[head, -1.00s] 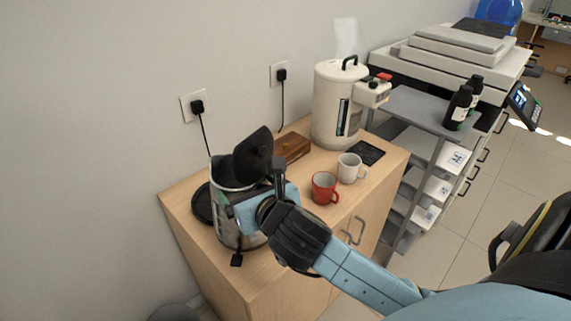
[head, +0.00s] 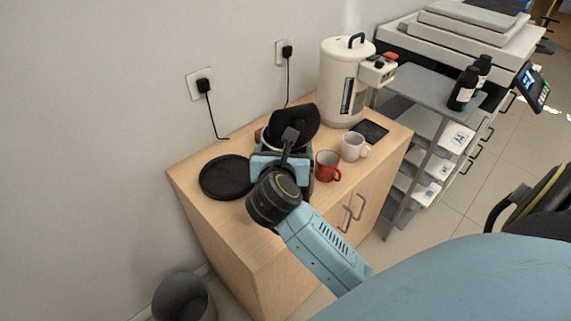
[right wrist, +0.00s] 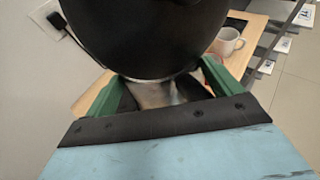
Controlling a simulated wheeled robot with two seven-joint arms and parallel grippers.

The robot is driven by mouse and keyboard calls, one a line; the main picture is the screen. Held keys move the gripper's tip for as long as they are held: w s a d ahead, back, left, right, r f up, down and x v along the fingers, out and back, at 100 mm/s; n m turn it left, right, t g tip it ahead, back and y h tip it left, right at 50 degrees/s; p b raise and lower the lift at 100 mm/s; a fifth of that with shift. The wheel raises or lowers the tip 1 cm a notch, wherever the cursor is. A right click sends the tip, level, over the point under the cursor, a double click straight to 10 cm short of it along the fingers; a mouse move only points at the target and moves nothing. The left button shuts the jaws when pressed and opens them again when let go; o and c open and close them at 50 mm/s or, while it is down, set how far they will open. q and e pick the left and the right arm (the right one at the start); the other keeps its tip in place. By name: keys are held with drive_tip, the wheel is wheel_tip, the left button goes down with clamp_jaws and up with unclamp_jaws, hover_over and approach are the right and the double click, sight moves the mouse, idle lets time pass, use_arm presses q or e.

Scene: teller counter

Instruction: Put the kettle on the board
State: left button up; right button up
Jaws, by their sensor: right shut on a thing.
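The kettle, with its raised black lid (head: 293,124), is over the wooden cabinet top, mostly hidden behind my right gripper (head: 281,157). In the right wrist view, the kettle's dark lid (right wrist: 130,35) fills the top and a strip of its metal body shows between the green fingers of my right gripper (right wrist: 160,88), which is shut on it. Whether the kettle touches the cabinet top is hidden. A flat dark square (head: 370,131) lies by the white urn; I cannot tell whether it is the board. My left gripper is not in view.
A round black base (head: 226,177) lies bare on the cabinet top (head: 205,158). A red mug (head: 327,166) and a white mug (head: 353,146) stand close right of the kettle. The white urn (head: 342,85) stands at the back. A brown wooden object is mostly hidden behind the kettle.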

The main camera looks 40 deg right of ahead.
drive_tip(key=shift+f, duration=2)
drive_tip(key=shift+f+b, duration=0.15)
drive_tip(key=shift+b, duration=0.2)
drive_tip(key=o, duration=1.8)
drive_tip(key=shift+a+f, duration=0.1)
